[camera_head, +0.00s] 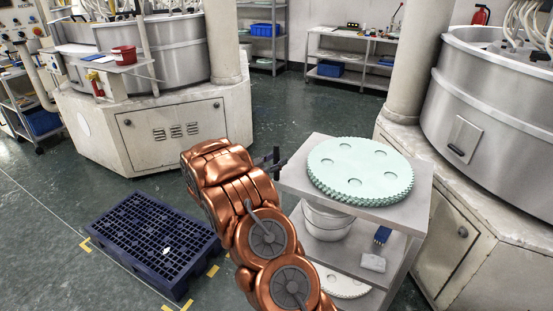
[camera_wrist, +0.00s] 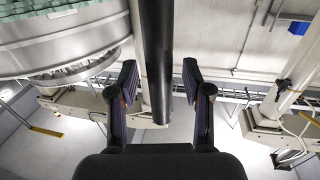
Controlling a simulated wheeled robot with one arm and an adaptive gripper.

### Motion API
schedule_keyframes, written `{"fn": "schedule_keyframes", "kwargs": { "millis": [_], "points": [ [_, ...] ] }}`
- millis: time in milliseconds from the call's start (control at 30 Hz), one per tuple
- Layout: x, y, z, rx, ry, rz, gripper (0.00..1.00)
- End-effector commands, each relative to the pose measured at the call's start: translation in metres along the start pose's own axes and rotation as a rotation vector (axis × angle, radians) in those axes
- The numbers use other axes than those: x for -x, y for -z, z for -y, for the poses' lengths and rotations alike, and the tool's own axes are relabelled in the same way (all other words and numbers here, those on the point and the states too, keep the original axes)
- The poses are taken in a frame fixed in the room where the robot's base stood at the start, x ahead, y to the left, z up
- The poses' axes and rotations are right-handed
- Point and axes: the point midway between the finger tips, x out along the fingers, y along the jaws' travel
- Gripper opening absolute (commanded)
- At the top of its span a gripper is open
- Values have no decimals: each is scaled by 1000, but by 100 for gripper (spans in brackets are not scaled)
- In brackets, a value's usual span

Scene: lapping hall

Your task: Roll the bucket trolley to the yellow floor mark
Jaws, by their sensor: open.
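A grey shelved cart (camera_head: 300,178) stands right of my arm in the head view. Yellow floor marks (camera_head: 213,271) show on the floor around a dark blue pallet. My gripper (camera_head: 270,160) is beside the cart's left top edge. In the wrist view my gripper (camera_wrist: 158,90) is open, with a dark upright bar (camera_wrist: 157,50) showing between its fingers; contact cannot be told.
Pale green toothed discs (camera_head: 360,168) lie stacked on the cart top. The blue pallet (camera_head: 150,240) lies on the floor at left. Large machines (camera_head: 160,130) stand behind and at right (camera_head: 500,100).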

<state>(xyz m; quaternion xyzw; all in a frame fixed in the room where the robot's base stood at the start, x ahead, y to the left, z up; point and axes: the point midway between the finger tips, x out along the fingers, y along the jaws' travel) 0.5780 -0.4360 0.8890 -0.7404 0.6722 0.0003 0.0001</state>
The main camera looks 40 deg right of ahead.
Motion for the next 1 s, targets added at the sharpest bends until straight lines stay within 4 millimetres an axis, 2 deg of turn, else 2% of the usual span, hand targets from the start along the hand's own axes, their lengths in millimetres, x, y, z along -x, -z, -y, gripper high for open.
{"fn": "schedule_keyframes", "kwargs": {
  "millis": [367,833,1000],
  "points": [
    [-4,0,0,0,0,0,50],
    [-4,0,0,0,0,0,2],
    [-4,0,0,0,-1,0,0]
  ]
}}
